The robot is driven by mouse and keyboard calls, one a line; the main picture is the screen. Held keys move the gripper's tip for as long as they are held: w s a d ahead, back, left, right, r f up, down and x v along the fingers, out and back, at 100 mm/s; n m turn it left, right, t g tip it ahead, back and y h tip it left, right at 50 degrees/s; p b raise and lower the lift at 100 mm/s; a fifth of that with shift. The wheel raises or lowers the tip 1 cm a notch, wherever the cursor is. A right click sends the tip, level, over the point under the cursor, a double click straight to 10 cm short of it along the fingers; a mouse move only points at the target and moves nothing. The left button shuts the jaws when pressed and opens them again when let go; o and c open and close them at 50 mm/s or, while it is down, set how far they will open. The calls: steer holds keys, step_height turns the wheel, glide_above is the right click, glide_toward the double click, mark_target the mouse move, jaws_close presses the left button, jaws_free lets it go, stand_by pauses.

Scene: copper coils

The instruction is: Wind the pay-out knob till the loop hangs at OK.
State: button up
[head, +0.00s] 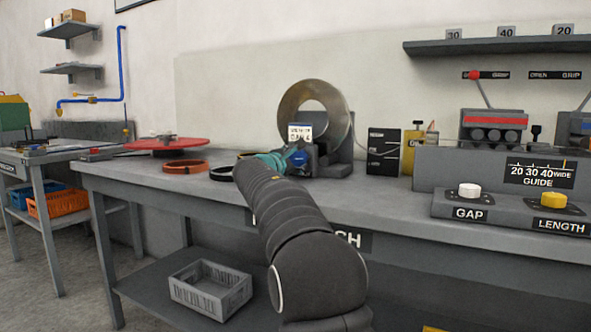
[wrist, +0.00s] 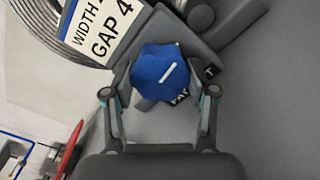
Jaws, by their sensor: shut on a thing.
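The pay-out knob (wrist: 163,78) is blue with a white pointer line, and it sits between the fingers of my gripper (wrist: 166,84) in the wrist view. My gripper is shut on the knob. A partly covered label with "PAY" (wrist: 181,96) shows behind it. In the head view the knob (head: 300,158) shows just past my gripper (head: 285,158), low in front of a large metal coil (head: 338,105). A dark upright panel (head: 383,150) with small pale marks stands right of the coil. I cannot make out the loop or an OK mark.
A white card (wrist: 101,30) reads "WIDTH" and "GAP 4". Orange and black rings (head: 185,167) and a red disc (head: 168,144) lie left on the bench. GAP (head: 469,190) and LENGTH (head: 553,200) knobs are at the right. The bench front between is clear.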

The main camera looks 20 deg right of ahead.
steer(key=m+b, duration=0.3)
steer(key=m, duration=0.2)
steer(key=shift+b, duration=0.4)
steer(key=shift+m, duration=0.3)
steer(key=o, duration=1.2)
steer(key=shift+c, duration=0.2)
steer(key=v, duration=1.2)
steer(key=shift+s+d, duration=0.1)
